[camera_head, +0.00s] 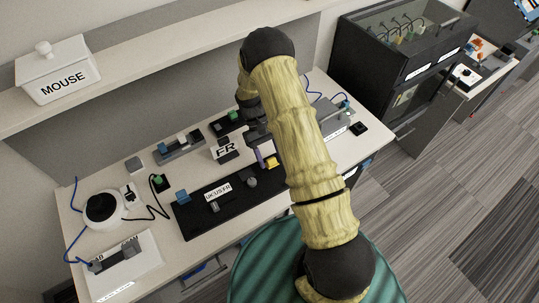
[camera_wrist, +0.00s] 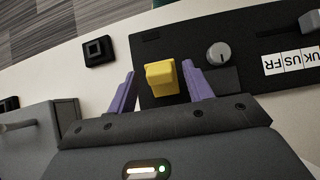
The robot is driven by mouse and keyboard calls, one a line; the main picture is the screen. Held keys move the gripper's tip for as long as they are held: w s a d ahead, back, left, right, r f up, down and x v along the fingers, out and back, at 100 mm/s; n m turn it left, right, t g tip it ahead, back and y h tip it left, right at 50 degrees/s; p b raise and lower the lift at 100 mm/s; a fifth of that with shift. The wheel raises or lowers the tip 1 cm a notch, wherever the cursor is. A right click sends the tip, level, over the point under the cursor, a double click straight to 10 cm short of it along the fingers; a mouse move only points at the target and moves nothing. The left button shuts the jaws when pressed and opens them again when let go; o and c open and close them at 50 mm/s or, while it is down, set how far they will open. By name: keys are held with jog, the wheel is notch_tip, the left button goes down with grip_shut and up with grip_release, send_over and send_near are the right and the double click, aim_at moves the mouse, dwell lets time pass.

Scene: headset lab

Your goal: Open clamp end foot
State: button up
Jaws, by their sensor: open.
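A yellow block (camera_wrist: 162,78) stands on the end of a black panel (camera_wrist: 150,45) in the wrist view. In the head view the yellow block (camera_head: 271,162) shows beside my arm, on the panel (camera_head: 197,222). My gripper (camera_wrist: 159,70) is open, with one purple finger on each side of the block. A gap shows on both sides, and the gripper does not hold it. No part is labelled as the clamp end foot, so I cannot tell whether the yellow block is it. My arm hides part of the panel end in the head view.
A round knob (camera_wrist: 219,54) sits beside the yellow block, near a label reading UK US FR (camera_wrist: 291,61). A black square piece (camera_wrist: 98,51) lies on the table. A grey box (camera_wrist: 40,135) stands close to my gripper. A white MOUSE box (camera_head: 57,72) stands on the shelf.

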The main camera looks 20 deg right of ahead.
jog(key=b+v, duration=0.2)
jog(key=v, duration=0.5)
jog(key=shift+w+r, duration=0.15)
jog(key=shift+r, duration=0.1)
dwell(0.3)
notch_tip(320, 180, up, 9)
jog(key=m+t+y, duration=0.1)
jog(key=t, duration=0.4)
send_over(270, 159)
jog(key=s+d+r+m+t+y, duration=0.1)
jog(key=s+r+t, duration=0.4)
jog(key=s, duration=0.5)
jog(key=shift+s+m, duration=0.35)
jog(key=shift+m, duration=0.05)
